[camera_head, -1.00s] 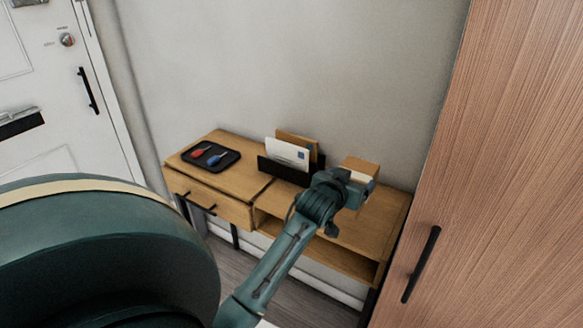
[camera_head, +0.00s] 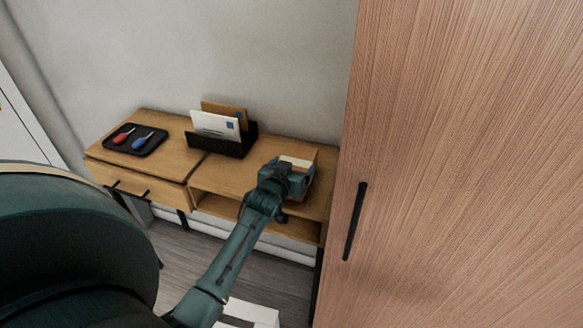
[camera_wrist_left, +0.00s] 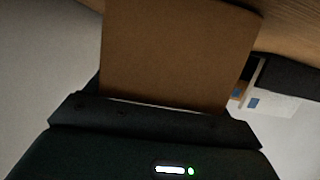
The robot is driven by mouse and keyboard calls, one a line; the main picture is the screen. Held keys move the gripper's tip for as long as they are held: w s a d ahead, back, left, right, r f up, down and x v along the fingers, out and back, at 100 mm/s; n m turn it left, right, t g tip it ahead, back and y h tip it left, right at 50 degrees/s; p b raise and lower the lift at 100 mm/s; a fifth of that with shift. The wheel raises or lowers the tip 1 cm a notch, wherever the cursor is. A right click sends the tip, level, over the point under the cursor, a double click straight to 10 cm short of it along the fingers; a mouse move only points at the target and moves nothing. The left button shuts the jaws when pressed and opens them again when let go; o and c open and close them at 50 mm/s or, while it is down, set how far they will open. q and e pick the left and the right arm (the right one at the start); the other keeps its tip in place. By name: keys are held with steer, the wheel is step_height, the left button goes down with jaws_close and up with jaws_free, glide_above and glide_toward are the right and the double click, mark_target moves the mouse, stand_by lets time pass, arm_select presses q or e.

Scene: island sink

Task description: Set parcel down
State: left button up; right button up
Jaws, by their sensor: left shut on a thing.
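The parcel is a brown cardboard box with a pale band on top (camera_head: 297,161). In the head view my left gripper (camera_head: 292,181) is shut on it, over the right part of the wooden console table (camera_head: 225,176). The gripper hides much of the parcel. In the left wrist view the parcel's brown face (camera_wrist_left: 180,50) fills the upper middle, held at the gripper (camera_wrist_left: 150,115). The wooden top shows close behind it. I cannot tell whether the parcel touches the tabletop. My right gripper is not in view.
A black letter holder (camera_head: 235,142) with envelopes stands left of the parcel. A black tray (camera_head: 136,139) with a red and a blue item lies at the table's left end. A tall wooden cabinet (camera_head: 440,150) stands at the right. Bare tabletop shows between tray and holder.

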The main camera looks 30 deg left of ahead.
arm_select(q)
steer(key=shift+f, duration=0.15)
steer(key=o, duration=1.1)
steer(key=shift+c, duration=0.2)
steer(key=shift+r, duration=0.2)
steer(key=v, duration=1.2)
steer(key=shift+d+f, duration=0.1)
